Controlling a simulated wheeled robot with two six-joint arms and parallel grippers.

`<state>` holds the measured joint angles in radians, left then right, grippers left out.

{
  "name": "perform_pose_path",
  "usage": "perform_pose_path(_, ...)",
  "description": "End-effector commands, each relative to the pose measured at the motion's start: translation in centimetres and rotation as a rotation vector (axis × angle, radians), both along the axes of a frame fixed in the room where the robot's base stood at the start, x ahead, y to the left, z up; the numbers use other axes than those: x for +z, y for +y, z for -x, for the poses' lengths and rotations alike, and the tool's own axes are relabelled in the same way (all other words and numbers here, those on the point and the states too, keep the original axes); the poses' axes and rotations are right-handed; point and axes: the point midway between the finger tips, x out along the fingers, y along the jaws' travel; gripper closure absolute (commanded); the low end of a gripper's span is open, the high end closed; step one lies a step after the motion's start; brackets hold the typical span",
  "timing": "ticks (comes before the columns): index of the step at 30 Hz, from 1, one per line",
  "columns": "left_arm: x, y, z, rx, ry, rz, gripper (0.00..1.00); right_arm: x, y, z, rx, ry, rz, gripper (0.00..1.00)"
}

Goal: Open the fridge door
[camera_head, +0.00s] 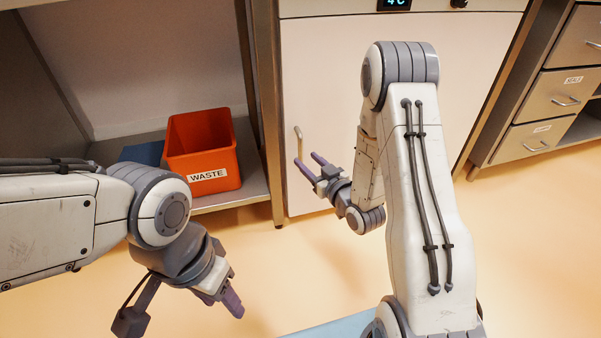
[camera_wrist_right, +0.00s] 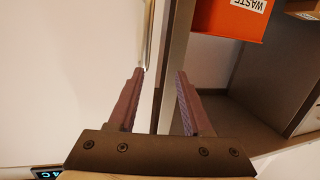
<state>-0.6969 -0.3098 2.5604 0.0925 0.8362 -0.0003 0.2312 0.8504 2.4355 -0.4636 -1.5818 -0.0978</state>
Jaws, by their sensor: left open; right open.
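The fridge door (camera_head: 330,90) is a pale flat panel under a 4°C display (camera_head: 397,3). It looks closed. Its upright bar handle (camera_head: 298,145) is near the door's left edge. My right gripper (camera_head: 309,163) is open in front of the door, just below the handle. In the right wrist view, the handle (camera_wrist_right: 149,38) lies just beyond the open, empty fingers (camera_wrist_right: 160,74), nearer the left finger; touching cannot be told. My left gripper (camera_head: 233,302) is low at the left, pointing down over the floor, away from the door.
An orange waste bin (camera_head: 204,150) stands on a low shelf left of the fridge, with a dark blue item (camera_head: 142,153) beside it. Drawers (camera_head: 562,98) stand at the right. The floor (camera_head: 300,260) before the fridge is clear.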

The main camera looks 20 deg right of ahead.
Motion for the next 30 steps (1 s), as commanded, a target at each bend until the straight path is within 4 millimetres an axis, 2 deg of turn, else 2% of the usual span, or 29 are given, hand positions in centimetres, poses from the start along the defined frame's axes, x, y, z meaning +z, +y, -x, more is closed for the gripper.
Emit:
perform_pose_path(1, -2.3, 0.0, 0.0, 0.000, 0.000, 0.000, 0.50, -2.3, -0.8, 0.2, -0.014, -0.027, -0.017, 0.50)
perform_pose_path(3, -3.1, 0.0, 0.0, 0.000, -0.001, 0.001, 0.50, -3.0, -1.6, 0.4, -0.027, -0.063, -0.036, 0.50)
perform_pose_path(8, -3.8, 0.0, 0.0, 0.000, -0.001, 0.001, 0.50, -3.3, -2.3, 0.6, -0.040, -0.107, -0.056, 0.50)
perform_pose_path(11, -4.0, 0.0, 0.0, 0.000, -0.001, 0.001, 0.50, -3.2, -2.2, -0.1, -0.040, -0.113, -0.057, 0.50)
perform_pose_path(24, -7.1, 0.0, 0.0, 0.000, -0.001, 0.001, 0.50, -3.3, -0.6, -7.6, -0.039, -0.113, -0.058, 0.50)
perform_pose_path(30, -7.6, 0.0, 0.0, 0.000, -0.001, 0.001, 0.50, -3.1, -0.3, -9.3, -0.042, -0.111, -0.057, 0.50)
